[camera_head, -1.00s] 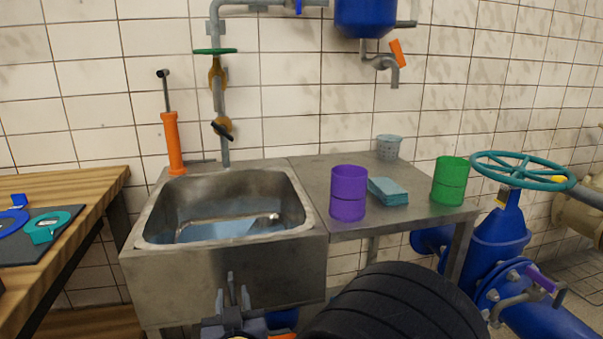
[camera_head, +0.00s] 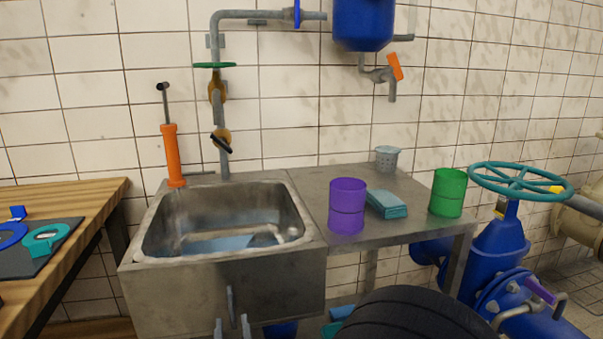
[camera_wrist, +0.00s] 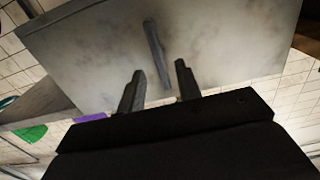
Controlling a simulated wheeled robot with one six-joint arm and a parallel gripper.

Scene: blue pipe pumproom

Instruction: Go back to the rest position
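My gripper (camera_head: 232,321) is at the bottom edge of the head view, low in front of the steel sink (camera_head: 225,285). The sink's grey front panel (camera_wrist: 225,45) fills much of the wrist view. A dark upright bar (camera_wrist: 157,50) on that panel shows just beyond the fingertips; whether they touch it I cannot tell.
A purple cup (camera_head: 347,207), a blue sponge stack (camera_head: 386,204) and a green cup (camera_head: 448,193) stand on the steel counter right of the sink. A wooden table (camera_head: 95,193) is at left. Blue pipework with a teal handwheel (camera_head: 520,167) is at right.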

